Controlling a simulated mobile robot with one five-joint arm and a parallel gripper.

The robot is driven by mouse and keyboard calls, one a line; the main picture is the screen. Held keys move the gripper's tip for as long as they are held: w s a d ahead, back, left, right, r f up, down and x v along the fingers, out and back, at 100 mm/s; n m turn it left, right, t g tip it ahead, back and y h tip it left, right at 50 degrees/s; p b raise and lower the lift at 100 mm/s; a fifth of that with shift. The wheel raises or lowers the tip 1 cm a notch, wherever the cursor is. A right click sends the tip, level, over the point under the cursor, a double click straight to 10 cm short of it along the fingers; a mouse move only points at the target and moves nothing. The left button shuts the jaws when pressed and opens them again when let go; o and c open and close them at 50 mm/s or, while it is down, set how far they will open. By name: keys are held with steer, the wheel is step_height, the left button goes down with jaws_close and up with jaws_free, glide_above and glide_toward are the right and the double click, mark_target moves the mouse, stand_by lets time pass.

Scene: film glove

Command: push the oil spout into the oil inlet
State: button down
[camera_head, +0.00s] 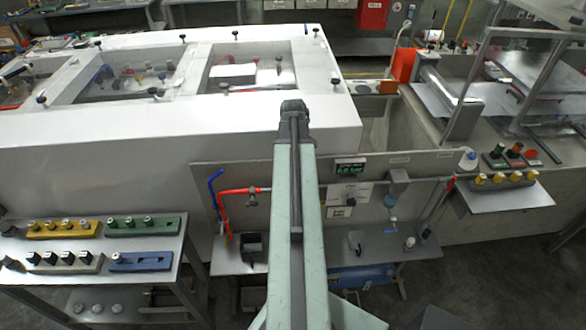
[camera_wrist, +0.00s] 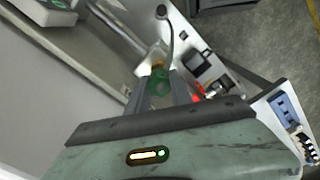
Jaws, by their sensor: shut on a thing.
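My gripper (camera_wrist: 160,78) shows in the wrist view, its two grey fingers pointing away from the camera. It is shut on a small green part (camera_wrist: 159,85), which I take for the oil spout; its far end is hard to make out. A pale grey cylindrical piece (camera_wrist: 153,57) lies just beyond the green part; I cannot tell whether they touch or whether it is the oil inlet. In the head view my arm covers the middle and the gripper is hidden. No oil inlet can be told for certain there.
An upright grey panel (camera_head: 420,165) carries red and blue pipes, a gauge display (camera_head: 350,168) and a valve fitting (camera_head: 397,179). Below it is a shelf (camera_head: 405,252) with a black box (camera_head: 251,246). A large white machine (camera_head: 130,135) stands behind; a side table (camera_head: 95,245) is at left.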

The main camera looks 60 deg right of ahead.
steer(key=shift+f+b, duration=0.4)
steer(key=shift+f, duration=0.15)
steer(key=c, duration=1.1)
jaws_free()
steer(key=shift+o, duration=0.2)
steer(key=shift+r, duration=0.1)
step_height(320, 180, up, 8)
steer(key=p, duration=0.8)
steer(key=shift+f, duration=0.2)
